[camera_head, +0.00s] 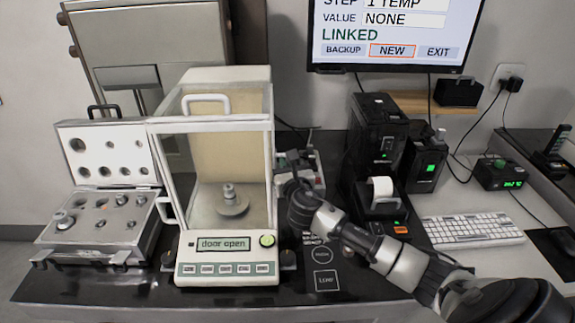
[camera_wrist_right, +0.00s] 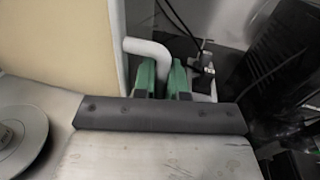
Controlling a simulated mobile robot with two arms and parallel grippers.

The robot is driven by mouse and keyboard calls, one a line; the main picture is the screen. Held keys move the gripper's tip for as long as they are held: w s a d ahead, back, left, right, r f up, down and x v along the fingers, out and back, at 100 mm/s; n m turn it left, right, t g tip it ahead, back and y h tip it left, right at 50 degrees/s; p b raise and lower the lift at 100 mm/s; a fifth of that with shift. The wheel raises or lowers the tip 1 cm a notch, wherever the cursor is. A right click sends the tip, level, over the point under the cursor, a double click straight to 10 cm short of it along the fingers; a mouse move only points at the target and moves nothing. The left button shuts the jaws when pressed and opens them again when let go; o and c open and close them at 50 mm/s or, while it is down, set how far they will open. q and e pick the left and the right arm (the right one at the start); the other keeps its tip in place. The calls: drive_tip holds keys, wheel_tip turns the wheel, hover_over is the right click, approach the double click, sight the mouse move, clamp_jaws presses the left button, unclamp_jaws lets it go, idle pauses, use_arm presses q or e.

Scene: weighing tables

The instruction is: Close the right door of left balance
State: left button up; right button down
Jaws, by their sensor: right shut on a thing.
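The balance (camera_head: 227,262) is a white draft-shield case with a beige back panel, and its display (camera_head: 223,243) reads "door open". A metal weight (camera_head: 229,190) stands on its round pan (camera_head: 233,207). My right gripper (camera_head: 297,187) is at the balance's right side, its fingertips mostly hidden by my own wrist. In the right wrist view the green fingertips (camera_wrist_right: 164,82) are shut on the white bent handle (camera_wrist_right: 148,47) of the right door. The door's glass is hard to make out, so how far it stands open cannot be told. My left gripper is not in view.
An open weight case (camera_head: 97,225) is left of the balance. A black printer (camera_head: 381,190) with a paper roll and dark boxes (camera_head: 377,130) stand close on the right. A keyboard (camera_head: 471,229) lies farther right, and a monitor (camera_head: 390,30) hangs behind.

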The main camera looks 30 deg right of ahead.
drive_tip(key=shift+s, duration=0.1)
drive_tip(key=a+p+v, duration=0.1)
drive_tip(key=p+v, duration=0.2)
drive_tip(key=v, duration=0.4)
drive_tip(key=shift+a+p, duration=0.4)
drive_tip(key=c, duration=1.5)
unclamp_jaws()
drive_tip(key=shift+o, duration=0.2)
drive_tip(key=b+v, duration=0.1)
drive_tip(key=v, duration=1)
